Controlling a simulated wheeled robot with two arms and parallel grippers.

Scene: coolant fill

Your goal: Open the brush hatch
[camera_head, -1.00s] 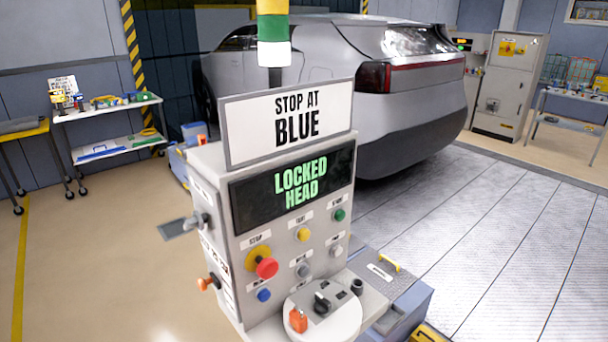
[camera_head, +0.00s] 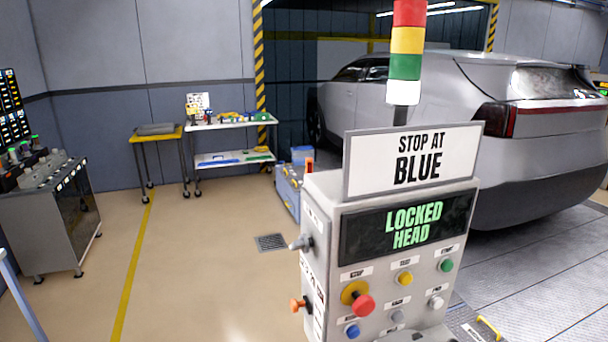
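No part that I can tell to be the brush hatch shows in the head view. A grey control pedestal (camera_head: 321,217) stands right of centre. Its sign (camera_head: 413,158) reads "STOP AT BLUE" and its dark display (camera_head: 405,228) reads "LOCKED HEAD" in green. Below are a red mushroom button (camera_head: 363,305) on a yellow collar, a blue button (camera_head: 352,331), a yellow button (camera_head: 404,278) and a green button (camera_head: 446,265). A grey knob (camera_head: 300,243) and an orange handle (camera_head: 300,305) stick out of its left side. Neither of my grippers is in view.
A silver car (camera_head: 545,172) stands behind the pedestal. A blue-grey cart (camera_head: 288,188) is behind its left side. A white shelf cart (camera_head: 230,124) and a yellow-topped cart (camera_head: 157,134) stand by the wall. A grey bench (camera_head: 35,215) is at the left. The floor between is clear.

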